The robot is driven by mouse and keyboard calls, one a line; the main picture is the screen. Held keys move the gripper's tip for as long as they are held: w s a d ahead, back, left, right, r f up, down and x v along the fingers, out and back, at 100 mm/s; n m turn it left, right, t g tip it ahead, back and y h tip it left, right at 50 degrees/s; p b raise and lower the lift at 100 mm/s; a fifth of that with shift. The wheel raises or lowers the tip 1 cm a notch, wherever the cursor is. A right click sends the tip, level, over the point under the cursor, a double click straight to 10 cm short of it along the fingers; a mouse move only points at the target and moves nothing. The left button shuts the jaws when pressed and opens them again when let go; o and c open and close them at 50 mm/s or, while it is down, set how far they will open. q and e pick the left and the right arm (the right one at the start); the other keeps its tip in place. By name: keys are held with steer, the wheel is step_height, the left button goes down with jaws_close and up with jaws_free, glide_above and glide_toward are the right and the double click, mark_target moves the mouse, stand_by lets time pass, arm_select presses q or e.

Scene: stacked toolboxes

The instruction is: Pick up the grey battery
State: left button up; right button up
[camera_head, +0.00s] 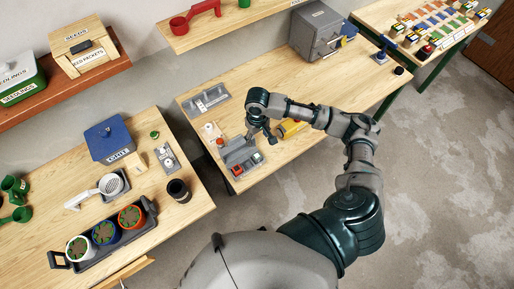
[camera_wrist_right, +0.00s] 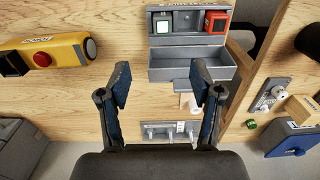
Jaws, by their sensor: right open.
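My right gripper (camera_head: 262,134) is open over the right workbench, above a grey open-top box. In the right wrist view its two fingers (camera_wrist_right: 160,88) are spread apart with nothing between them. The grey box (camera_wrist_right: 190,73) lies just beyond the fingertips; its open compartment looks empty. Behind that compartment is a row with a white-and-green block (camera_wrist_right: 163,23), a dark grey slot or block between, and a red block (camera_wrist_right: 217,22). I cannot tell for sure which piece is the grey battery. My left gripper is out of view.
A yellow device (camera_wrist_right: 45,54) with a red button lies beside the box. A grey panel with switches (camera_wrist_right: 170,132) and a small white cylinder (camera_wrist_right: 188,102) are close to the fingers. A grey metal cabinet (camera_head: 318,35) stands at the bench's back. Bare wood lies right of my arm.

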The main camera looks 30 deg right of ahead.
mark_target(256, 155)
step_height(256, 155, down, 15)
steer(key=shift+a+r, duration=0.1)
steer(key=shift+a, duration=0.05)
jaws_close()
stand_by(0.5)
